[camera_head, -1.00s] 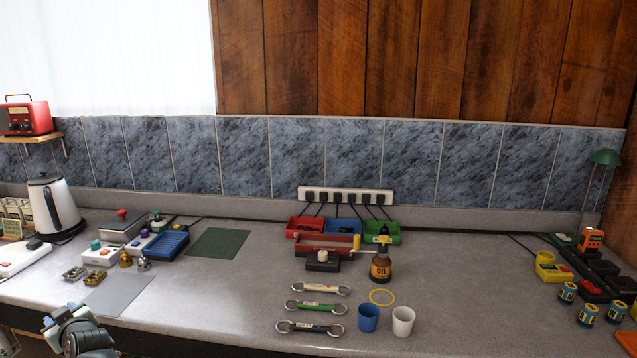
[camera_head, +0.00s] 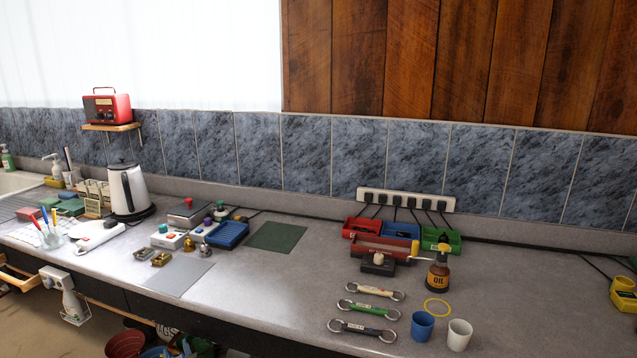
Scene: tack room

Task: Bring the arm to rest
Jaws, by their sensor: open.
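My gripper is not in view in the head camera picture, and no part of my arm shows over the worktop. The grey worktop (camera_head: 270,290) runs across the picture, with a grey sheet (camera_head: 178,278) and a dark green mat (camera_head: 277,236) lying flat on it.
Three key straps (camera_head: 367,310), a blue cup (camera_head: 423,326), a white cup (camera_head: 459,335), a yellow ring (camera_head: 437,308) and an oil bottle (camera_head: 438,270) stand or lie right of centre. A kettle (camera_head: 127,190) stands left. Below the front edge are an open drawer (camera_head: 18,280) and bins (camera_head: 125,344).

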